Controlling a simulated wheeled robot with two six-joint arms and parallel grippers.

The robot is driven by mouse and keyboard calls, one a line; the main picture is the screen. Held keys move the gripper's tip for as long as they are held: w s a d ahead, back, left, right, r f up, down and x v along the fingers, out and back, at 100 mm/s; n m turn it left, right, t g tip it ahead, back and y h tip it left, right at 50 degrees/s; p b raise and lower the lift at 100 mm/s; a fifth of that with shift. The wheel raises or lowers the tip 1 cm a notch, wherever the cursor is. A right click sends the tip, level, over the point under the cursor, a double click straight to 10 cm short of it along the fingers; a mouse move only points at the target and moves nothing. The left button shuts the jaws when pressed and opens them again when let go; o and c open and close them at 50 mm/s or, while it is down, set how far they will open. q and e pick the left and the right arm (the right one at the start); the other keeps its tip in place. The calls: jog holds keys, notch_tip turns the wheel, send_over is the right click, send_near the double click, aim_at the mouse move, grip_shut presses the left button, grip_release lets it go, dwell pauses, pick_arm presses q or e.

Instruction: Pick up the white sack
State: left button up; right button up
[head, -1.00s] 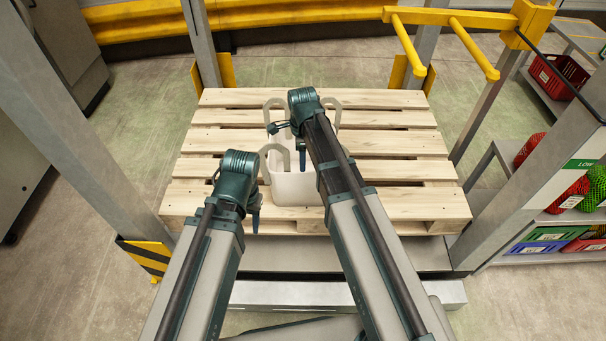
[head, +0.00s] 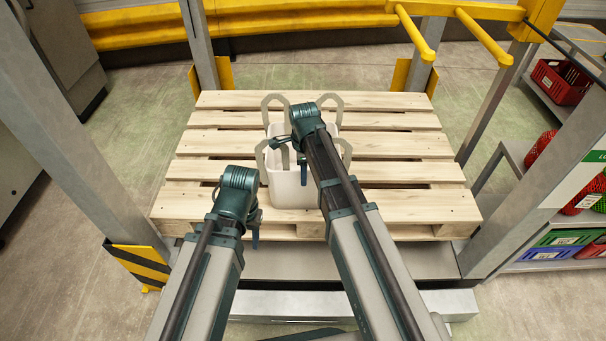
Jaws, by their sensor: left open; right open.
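The white sack (head: 291,192) stands upright on the wooden pallet (head: 400,172), open at the top, with several pale loop handles rising from its rim. My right gripper (head: 290,160) hangs over the sack's opening, open, with nothing visible between its fingers. My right arm hides part of the sack's right side. My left gripper (head: 254,225) is open and empty, at the near left of the sack and by the pallet's front edge. Its wrist hides part of its fingers. I cannot tell whether either gripper touches the sack.
Grey posts (head: 55,140) flank the pallet. A yellow rail (head: 290,18) runs behind it, and yellow bars (head: 485,38) jut in at the upper right. Shelves with crates (head: 560,238) and red net bags (head: 540,150) stand at the right. The rest of the pallet top is clear.

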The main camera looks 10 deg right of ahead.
jog(key=shift+c, duration=0.2)
grip_shut()
dwell(1.3)
